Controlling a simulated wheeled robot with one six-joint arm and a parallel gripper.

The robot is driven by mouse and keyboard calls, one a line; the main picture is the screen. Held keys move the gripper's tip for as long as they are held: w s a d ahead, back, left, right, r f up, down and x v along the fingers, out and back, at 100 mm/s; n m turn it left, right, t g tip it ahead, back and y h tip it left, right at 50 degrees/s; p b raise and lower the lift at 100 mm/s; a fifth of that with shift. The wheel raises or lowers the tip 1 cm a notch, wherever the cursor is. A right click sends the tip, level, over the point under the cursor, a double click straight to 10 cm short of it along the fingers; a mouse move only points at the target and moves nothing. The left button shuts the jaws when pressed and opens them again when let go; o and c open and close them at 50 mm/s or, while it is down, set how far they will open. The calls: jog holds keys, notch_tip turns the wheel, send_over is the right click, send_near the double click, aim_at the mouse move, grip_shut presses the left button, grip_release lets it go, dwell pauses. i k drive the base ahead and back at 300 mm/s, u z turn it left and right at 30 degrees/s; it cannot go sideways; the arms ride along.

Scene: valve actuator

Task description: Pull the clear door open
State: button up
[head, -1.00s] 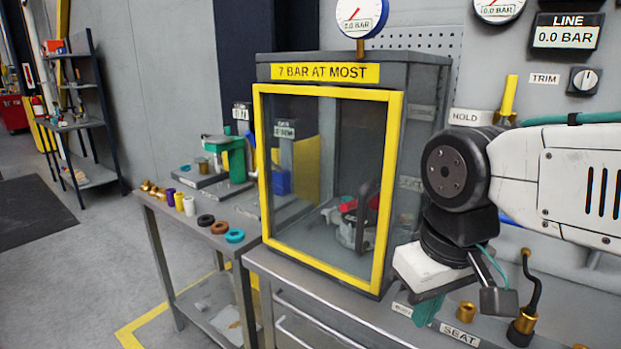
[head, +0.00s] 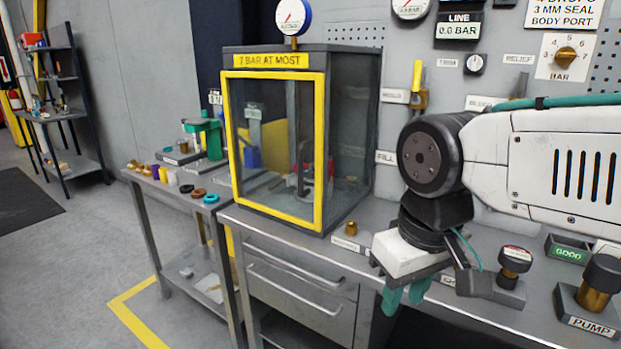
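The clear door (head: 270,140) has a yellow frame and closes the front of a grey cabinet (head: 352,130) on the bench. Its frame lies against the cabinet front, so it looks shut. A dark upright handle (head: 300,166) shows on the right part of the door. Through the panel I see a device with red parts, partly blurred. My gripper (head: 405,294) hangs in front of the bench, to the right of and lower than the door, clear of the handle. Its two teal fingers point down with a small gap between them and nothing visible in it.
A brass fitting (head: 351,228) stands on the bench right of the cabinet. Knobbed fittings, a green-labelled tray (head: 568,249) and the pump (head: 594,290) stand farther right. A side table (head: 150,182) with rings and a green press is at left. Floor before the drawers is clear.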

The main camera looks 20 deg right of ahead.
aim_at(320, 79)
jog(key=k, duration=0.25)
jog(key=u, duration=1.75)
jog(key=i, duration=0.95)
jog(key=z, duration=1.9)
